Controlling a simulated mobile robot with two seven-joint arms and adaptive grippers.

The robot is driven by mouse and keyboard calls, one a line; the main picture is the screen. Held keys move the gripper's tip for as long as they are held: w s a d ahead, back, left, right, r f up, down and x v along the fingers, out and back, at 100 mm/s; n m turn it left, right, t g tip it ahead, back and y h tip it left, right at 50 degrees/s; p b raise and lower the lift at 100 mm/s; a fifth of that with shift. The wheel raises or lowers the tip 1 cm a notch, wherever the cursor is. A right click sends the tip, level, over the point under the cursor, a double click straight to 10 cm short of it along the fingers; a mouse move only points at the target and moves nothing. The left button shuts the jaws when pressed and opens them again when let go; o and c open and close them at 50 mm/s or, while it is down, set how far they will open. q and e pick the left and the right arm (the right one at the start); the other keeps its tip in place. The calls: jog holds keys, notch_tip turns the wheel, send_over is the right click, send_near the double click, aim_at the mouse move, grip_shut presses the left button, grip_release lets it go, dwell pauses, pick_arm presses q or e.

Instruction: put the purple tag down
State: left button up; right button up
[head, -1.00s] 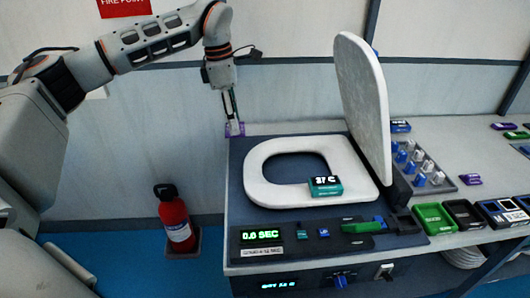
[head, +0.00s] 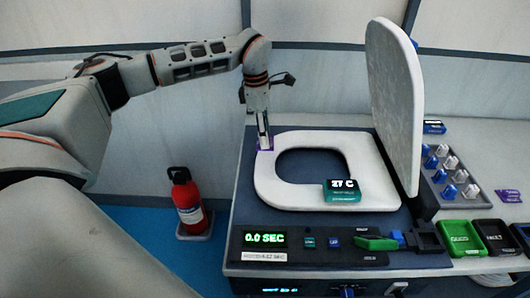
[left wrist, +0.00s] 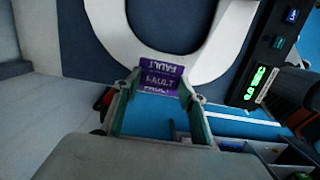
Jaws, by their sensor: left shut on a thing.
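My left gripper (head: 264,144) points down at the left rim of the white toilet seat (head: 280,196) and is shut on a purple tag (head: 268,149). In the left wrist view the purple tag (left wrist: 160,78) shows "FAULT" lettering between the two fingertips, with the white seat (left wrist: 112,32) right behind it. I cannot tell whether the tag touches the seat. Another purple tag (head: 509,196) lies on the counter at the far right. My right gripper is not in view.
The raised white lid (head: 395,105) stands right of the seat. A teal "27 C" display (head: 342,191) sits on the seat's front right. A timer (head: 265,240) reads 0.0 SEC. Green and black trays (head: 461,238) and a knob rack (head: 450,172) are at right. A red extinguisher (head: 187,203) stands left.

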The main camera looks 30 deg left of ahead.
pick_arm(q)
jog(key=shift+f, duration=3.7)
jog(key=shift+f, duration=0.15)
jog(key=o, duration=0.9)
jog(key=shift+o, duration=0.2)
jog(key=r, duration=0.8)
jog(key=a+r, duration=0.1)
jog(key=r, duration=0.3)
jog(key=shift+s+a+r, duration=0.1)
jog(key=shift+s, duration=0.25)
jog(key=shift+s, duration=0.1)
